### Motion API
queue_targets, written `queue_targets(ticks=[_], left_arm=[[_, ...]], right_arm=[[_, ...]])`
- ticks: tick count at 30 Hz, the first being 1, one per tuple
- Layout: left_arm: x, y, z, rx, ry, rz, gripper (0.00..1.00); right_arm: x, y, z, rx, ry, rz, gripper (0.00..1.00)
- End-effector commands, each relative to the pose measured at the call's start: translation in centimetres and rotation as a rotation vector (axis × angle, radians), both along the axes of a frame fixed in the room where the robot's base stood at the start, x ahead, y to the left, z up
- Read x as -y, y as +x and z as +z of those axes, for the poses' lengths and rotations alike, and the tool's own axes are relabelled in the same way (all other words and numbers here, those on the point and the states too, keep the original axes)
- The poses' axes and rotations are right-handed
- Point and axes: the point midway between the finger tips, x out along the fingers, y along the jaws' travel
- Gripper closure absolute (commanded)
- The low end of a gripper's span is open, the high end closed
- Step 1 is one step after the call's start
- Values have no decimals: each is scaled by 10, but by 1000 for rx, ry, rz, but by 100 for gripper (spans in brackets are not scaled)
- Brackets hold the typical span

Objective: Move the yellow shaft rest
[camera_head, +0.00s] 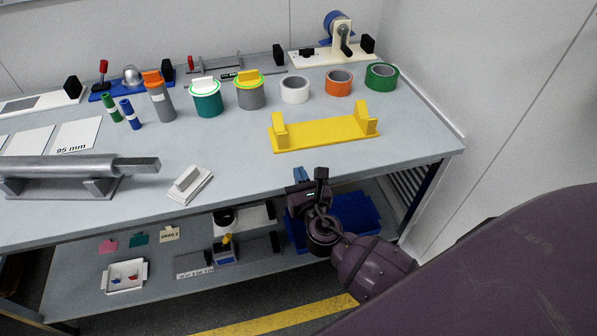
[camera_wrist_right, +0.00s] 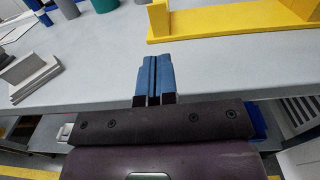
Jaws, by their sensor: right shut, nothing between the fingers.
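The yellow shaft rest (camera_head: 325,132) lies on the grey workbench near its right end, a long flat base with an upright block at each end. It also shows at the top right of the right wrist view (camera_wrist_right: 235,24). My right gripper (camera_head: 299,174) is at the bench's front edge, in front of the rest and apart from it. Its blue fingers (camera_wrist_right: 153,75) are shut together with nothing between them. The left gripper is not in view.
A white block on a plate (camera_head: 190,184) and a grey shaft on its own rest (camera_head: 80,167) are at the left front. Tape rolls, white (camera_head: 294,90), orange (camera_head: 339,83) and green (camera_head: 381,77), stand behind the yellow rest. A wall (camera_head: 480,100) bounds the right.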

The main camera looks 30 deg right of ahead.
Motion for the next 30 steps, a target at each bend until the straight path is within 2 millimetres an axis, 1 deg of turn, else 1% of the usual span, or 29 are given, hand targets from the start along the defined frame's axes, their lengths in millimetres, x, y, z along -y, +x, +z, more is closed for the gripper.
queue_targets(ticks=[1, 12, 18, 24, 30], left_arm=[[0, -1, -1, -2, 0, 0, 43], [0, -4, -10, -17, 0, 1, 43], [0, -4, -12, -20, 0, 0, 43], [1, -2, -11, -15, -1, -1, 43], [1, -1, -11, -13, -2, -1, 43]], right_arm=[[1, 10, 1, 2, 0, 1, 100], [16, 73, -1, -1, 2, 0, 100], [22, 100, -1, -2, 4, 0, 100], [25, 112, -1, -1, 3, 0, 100], [25, 114, 0, -1, 4, 0, 100]])
